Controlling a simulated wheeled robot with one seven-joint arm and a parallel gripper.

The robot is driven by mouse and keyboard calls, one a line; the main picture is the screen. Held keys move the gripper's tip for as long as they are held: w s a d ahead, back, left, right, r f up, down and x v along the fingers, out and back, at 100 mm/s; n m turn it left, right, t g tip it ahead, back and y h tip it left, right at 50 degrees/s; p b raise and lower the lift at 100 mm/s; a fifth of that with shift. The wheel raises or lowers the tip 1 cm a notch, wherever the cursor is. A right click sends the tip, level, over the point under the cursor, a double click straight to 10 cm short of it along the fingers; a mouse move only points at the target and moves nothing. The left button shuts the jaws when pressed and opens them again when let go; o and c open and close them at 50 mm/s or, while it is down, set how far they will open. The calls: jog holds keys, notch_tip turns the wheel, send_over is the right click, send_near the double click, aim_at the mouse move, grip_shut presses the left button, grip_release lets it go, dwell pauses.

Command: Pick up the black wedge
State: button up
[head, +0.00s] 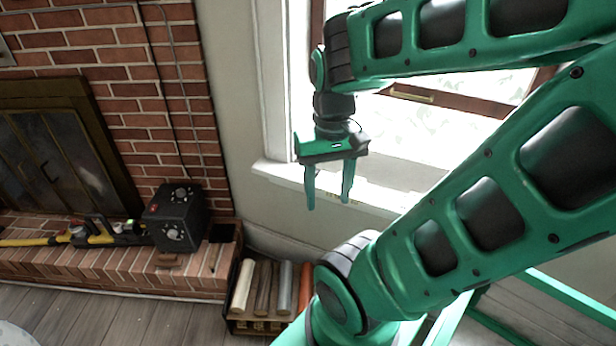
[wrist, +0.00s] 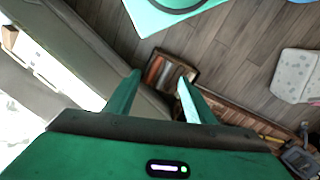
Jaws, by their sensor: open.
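A small black piece (head: 222,233), which looks like the black wedge, lies at the right end of the brick hearth, just right of a black box with knobs. Its exact shape is too small to tell. My gripper (head: 329,204) is open and empty, pointing down in front of the window, to the right of the black piece and well above the floor. In the wrist view my two fingers (wrist: 159,77) are apart with nothing held between them. I cannot make out the wedge in the wrist view.
The black knobbed box (head: 178,218) stands on the brick hearth (head: 110,270), with yellow tools (head: 100,236) to its left. A crate of rolls (head: 237,324) stands on the floor beside the hearth. The window sill (head: 275,175) is behind my gripper.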

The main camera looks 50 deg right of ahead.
jog(key=w+d+f+m+g+h, duration=0.1)
jog(key=w+d+f+m+h, duration=0.75)
jog(key=w+d+f, duration=0.55)
jog(key=w+d+f+t+h, duration=0.1)
jog(key=w+f+t+h, duration=0.4)
jog(key=w, duration=0.5)
jog(key=shift+n+y, duration=0.25)
jog(key=shift+y, duration=0.1)
jog(key=shift+a+f+x, duration=0.1)
jog(key=shift+f+x, duration=0.1)
jog(key=shift+x, duration=1.7)
jog(key=shift+a+f+x, duration=0.1)
jog(key=shift+f+x, duration=0.1)
jog(key=shift+x, duration=1.75)
jog(key=shift+a+f+x, duration=0.1)
jog(key=shift+f+x, duration=0.05)
jog(key=shift+x, duration=1.75)
jog(key=shift+w, duration=0.1)
jog(key=c, duration=1.1)
